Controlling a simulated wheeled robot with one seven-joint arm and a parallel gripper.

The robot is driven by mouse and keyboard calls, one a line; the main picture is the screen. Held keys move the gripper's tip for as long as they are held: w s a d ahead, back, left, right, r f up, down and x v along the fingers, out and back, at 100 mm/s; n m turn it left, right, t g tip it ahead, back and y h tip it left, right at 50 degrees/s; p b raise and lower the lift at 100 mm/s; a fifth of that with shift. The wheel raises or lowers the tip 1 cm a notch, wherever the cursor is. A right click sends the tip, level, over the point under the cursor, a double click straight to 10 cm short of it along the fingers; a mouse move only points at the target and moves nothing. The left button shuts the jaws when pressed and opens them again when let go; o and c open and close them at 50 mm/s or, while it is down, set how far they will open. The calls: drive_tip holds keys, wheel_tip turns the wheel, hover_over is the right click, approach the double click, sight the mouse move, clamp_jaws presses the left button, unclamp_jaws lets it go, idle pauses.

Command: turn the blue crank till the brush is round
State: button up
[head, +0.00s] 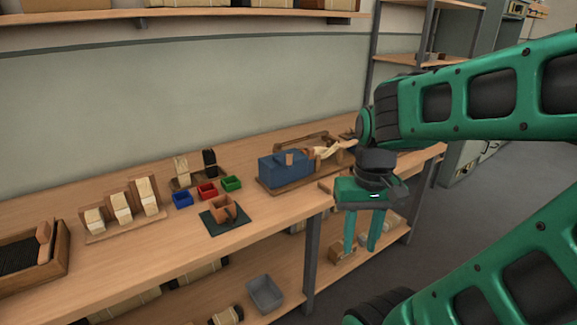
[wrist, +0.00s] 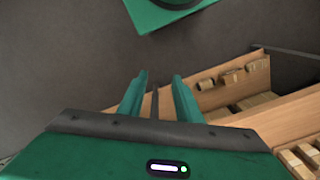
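A blue box-shaped machine (head: 278,172) sits on a wooden base on the bench, right of centre in the head view. A small brown block shows at its front face (head: 289,159). I cannot make out a separate crank arm. Pale bristle-like material (head: 328,149) lies at the machine's right end; its shape is too small to judge. My gripper (head: 361,248) hangs pointing down in front of the bench edge, to the right of and nearer than the machine. Its two fingers are apart with nothing between them, as the wrist view (wrist: 159,82) also shows.
Pale bristle bundles (head: 121,207) stand farther left. A grey bin (head: 265,293) is on the lower shelf. Floor at right is clear.

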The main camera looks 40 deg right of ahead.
drive_tip(key=shift+s, duration=0.1)
drive_tip(key=c, duration=0.4)
drive_tip(key=shift+d+r, duration=0.2)
drive_tip(key=shift+r, duration=0.2)
clamp_jaws()
drive_tip(key=w+r+n+t+h, duration=0.2)
drive_tip(key=w+r+n+t, duration=0.15)
drive_tip(key=w, duration=1.45)
drive_tip(key=w+r+n+t+h, duration=0.3)
drive_tip(key=w+n, duration=0.2)
drive_tip(key=w, duration=1.3)
drive_tip(key=w+d+f, duration=0.5)
drive_tip(key=d+f, duration=0.2)
drive_tip(key=f, duration=0.1)
drive_tip(key=shift+w+d, duration=0.3)
drive_tip(key=shift+d, duration=0.1)
